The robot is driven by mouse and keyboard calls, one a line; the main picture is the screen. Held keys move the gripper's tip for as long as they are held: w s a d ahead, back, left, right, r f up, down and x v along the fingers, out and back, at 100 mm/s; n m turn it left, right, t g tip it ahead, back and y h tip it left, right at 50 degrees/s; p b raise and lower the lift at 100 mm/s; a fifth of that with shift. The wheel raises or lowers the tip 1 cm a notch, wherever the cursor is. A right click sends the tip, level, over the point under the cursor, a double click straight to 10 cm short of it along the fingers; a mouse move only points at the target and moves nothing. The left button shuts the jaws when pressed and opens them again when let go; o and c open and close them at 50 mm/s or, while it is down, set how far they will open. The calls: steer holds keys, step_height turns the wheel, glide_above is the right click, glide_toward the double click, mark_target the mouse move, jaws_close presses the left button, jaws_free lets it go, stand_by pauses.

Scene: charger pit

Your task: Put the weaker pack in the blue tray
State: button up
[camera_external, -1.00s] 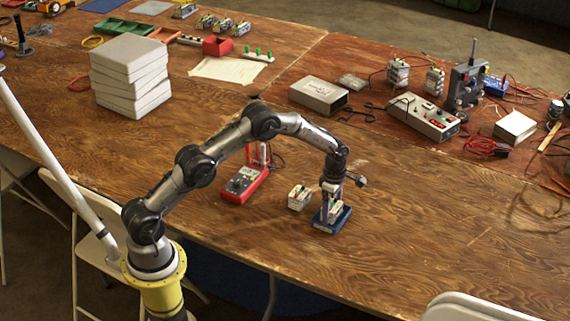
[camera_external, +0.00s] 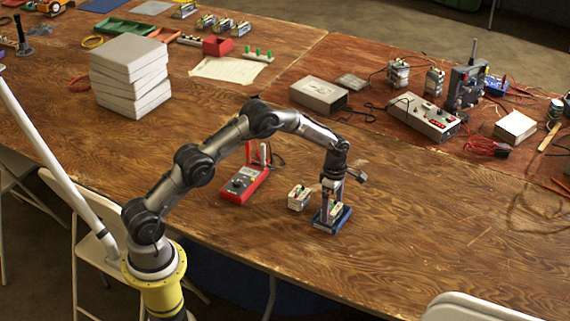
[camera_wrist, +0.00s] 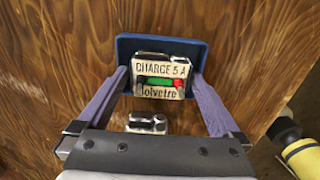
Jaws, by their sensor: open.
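The blue tray (camera_external: 341,222) lies on the table in front of my arm; its rim also shows in the wrist view (camera_wrist: 124,50). One pale pack (camera_wrist: 160,68), labelled "CHARGE 5 A", with red, green and black parts on top, is in the tray. My gripper (camera_wrist: 160,84) is open, with one purple finger on each side of this pack; whether they touch it I cannot tell. A second, similar pack (camera_external: 299,198) stands on the table just left of the tray. A red meter (camera_external: 244,184) lies further left; its reading is too small to make out.
A stack of white boxes (camera_external: 130,75) stands at the back left. A grey box (camera_external: 319,95), a powered unit with red lights (camera_external: 424,115) and cables lie at the back right. The table right of the tray is clear. The front table edge is near.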

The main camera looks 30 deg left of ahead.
mark_target(332, 207)
step_height(332, 207, up, 10)
steer(key=s+a+r+m+t, duration=0.1)
steer(key=s+a+r+m, duration=0.4)
steer(key=a+r, duration=0.45)
steer(key=s+a+r+m+t, duration=0.25)
steer(key=s+a+r, duration=0.45)
steer(key=r, duration=0.4)
steer(key=s+a+m+t, duration=0.1)
steer(key=s+a+m, duration=0.4)
steer(key=s, duration=0.5)
steer(key=s+a+f+m+t, duration=0.1)
steer(key=s+a+m, duration=0.4)
steer(key=s, duration=0.5)
steer(key=shift+s+a+f, duration=0.2)
steer(key=shift+s+a, duration=0.2)
steer(key=shift+a, duration=0.2)
